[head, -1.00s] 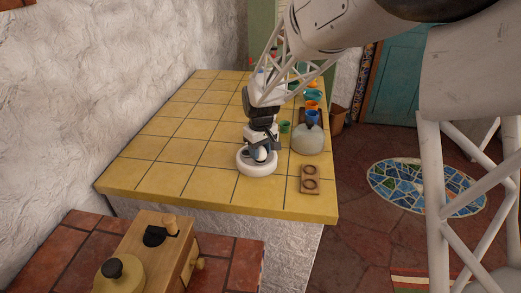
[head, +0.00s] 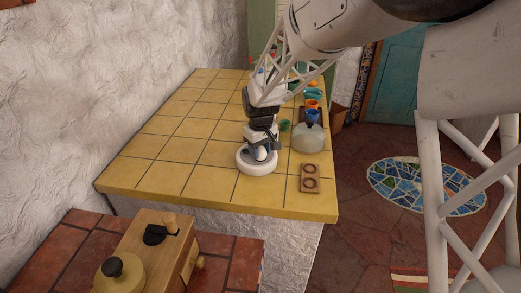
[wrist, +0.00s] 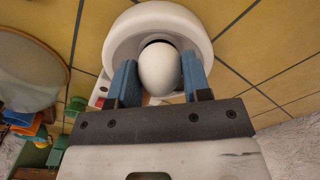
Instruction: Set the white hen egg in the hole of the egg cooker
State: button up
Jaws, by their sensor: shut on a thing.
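The egg cooker (head: 244,166) is a round white ring-shaped appliance on the yellow tiled counter; in the wrist view its white rim (wrist: 119,45) surrounds a dark hole, partly hidden behind the egg. My gripper (wrist: 160,78) has its two blue fingers shut on the white hen egg (wrist: 160,62), one on each side. The egg appears upright over the hole; its lower end is hidden, so I cannot tell whether it touches the seat. In the head view my gripper (head: 262,154) is low over the cooker, and the egg is mostly hidden between the fingers.
A wooden board with two round recesses (head: 310,178) lies right of the cooker near the counter edge. A pale rounded jar (head: 309,138), a green cup (head: 285,126) and several coloured vessels stand behind it. The counter to the left (head: 185,150) is clear.

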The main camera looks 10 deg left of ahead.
dwell(0.4)
jog(key=o, duration=0.8)
jog(key=shift+r, duration=0.15)
jog(key=shift+r, duration=3.3)
jog(key=shift+d, duration=0.1)
